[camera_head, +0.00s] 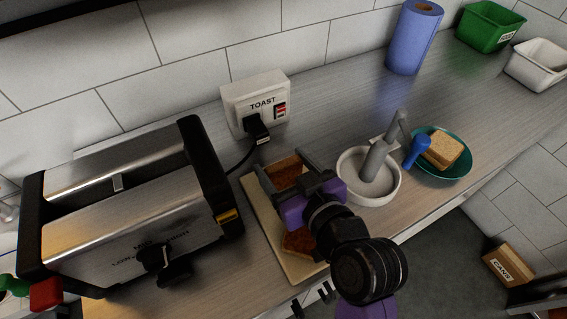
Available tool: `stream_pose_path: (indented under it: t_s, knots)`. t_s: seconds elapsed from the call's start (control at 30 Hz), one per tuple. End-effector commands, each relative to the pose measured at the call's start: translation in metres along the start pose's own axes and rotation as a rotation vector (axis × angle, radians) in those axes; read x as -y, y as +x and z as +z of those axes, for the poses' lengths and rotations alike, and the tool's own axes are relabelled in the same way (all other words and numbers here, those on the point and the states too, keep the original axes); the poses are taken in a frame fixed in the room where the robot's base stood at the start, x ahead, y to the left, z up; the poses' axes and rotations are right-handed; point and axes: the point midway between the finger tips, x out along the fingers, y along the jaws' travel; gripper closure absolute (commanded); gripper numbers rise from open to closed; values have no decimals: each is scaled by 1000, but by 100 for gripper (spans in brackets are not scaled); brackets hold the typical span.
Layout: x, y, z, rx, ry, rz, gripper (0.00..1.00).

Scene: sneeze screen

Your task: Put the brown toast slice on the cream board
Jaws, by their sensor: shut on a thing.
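My gripper (285,172) reaches over the cream board (262,215) from the lower right, its grey fingers pointing toward the back wall. It is shut on a brown toast slice (286,170), which shows between the fingers over the board's far end. I cannot tell whether that slice touches the board or hangs just above it. Another brown slice (298,243) lies on the nearer part of the board, partly hidden by my purple wrist. The board lies on the wooden counter, right of the toaster; my arm hides its right side.
A large steel toaster (125,215) stands left. Its cord runs to a wall socket marked TOAST (262,108). A white bowl (350,188) with a grey post stands close right of my gripper. A teal bowl (462,172) holds pale bread (442,151). A blue roll (413,40) stands behind.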

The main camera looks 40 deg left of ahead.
Motion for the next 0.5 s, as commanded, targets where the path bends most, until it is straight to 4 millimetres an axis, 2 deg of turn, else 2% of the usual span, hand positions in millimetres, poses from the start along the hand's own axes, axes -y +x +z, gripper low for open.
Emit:
stream_pose_path:
  t_s: [0.1, 0.13, 0.23, 0.5]
  knots:
    - [0, 1, 4, 0, 0, 0, 67]
    - [0, 1, 3, 0, 0, 0, 24]
    - [0, 1, 3, 0, 0, 0, 6]
    - [0, 1, 2, 0, 0, 0, 6]
